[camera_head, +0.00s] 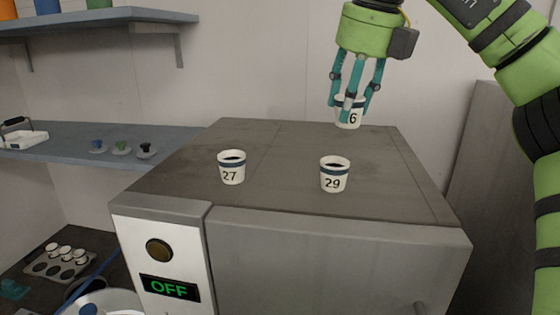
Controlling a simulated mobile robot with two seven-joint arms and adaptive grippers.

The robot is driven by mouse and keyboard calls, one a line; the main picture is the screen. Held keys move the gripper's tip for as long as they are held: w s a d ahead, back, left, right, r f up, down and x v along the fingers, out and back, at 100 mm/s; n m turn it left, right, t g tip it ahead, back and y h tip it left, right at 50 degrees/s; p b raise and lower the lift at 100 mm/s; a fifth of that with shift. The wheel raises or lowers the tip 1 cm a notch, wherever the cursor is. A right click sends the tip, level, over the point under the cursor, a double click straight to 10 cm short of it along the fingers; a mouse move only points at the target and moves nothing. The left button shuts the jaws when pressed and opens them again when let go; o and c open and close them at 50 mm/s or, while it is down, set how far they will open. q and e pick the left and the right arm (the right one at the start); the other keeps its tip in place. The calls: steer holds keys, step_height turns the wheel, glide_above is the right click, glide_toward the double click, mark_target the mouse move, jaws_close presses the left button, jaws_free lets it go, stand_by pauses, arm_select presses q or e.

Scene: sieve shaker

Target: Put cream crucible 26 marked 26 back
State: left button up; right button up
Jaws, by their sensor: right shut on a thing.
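My right gripper (352,98) is shut on a cream crucible (350,122) at the back right of the grey cabinet top. A "6" shows on the crucible, and the fingers hide the rest of its marking. I cannot tell whether its base touches the top. Crucible 27 (231,168) and crucible 29 (334,175) stand upright on the cabinet top nearer the front, each with a dark band and dark contents. My left gripper is not in view.
The grey cabinet (335,259) has a round knob (159,250) and a display (170,288) reading OFF. A holed tray (61,262) with several white cups stands low at the left. Blue-grey shelves (75,132) hold small items. The cabinet top is clear between the crucibles.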

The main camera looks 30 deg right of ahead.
steer(key=a+f, duration=0.1)
steer(key=a, duration=0.1)
steer(key=a+f, duration=0.1)
steer(key=a, duration=0.1)
steer(key=shift+w+f, duration=0.15)
steer(key=shift+f, duration=0.05)
steer(key=w+a+f, duration=0.2)
steer(key=a, duration=0.1)
steer(key=shift+w+f, duration=0.1)
steer(key=shift+w, duration=0.1)
steer(key=shift+w+a+f, duration=0.8)
steer(key=shift+w, duration=0.05)
steer(key=f, duration=0.1)
steer(key=s+f, duration=0.1)
steer(key=shift+d+f, duration=0.1)
steer(key=shift+f, duration=0.25)
steer(key=shift+w+f, duration=0.15)
steer(key=shift+f, duration=0.15)
steer(key=shift+w+f, duration=0.1)
steer(key=shift+w, duration=0.05)
steer(key=shift+f, duration=0.15)
steer(key=o, duration=1.2)
steer(key=shift+c, duration=0.2)
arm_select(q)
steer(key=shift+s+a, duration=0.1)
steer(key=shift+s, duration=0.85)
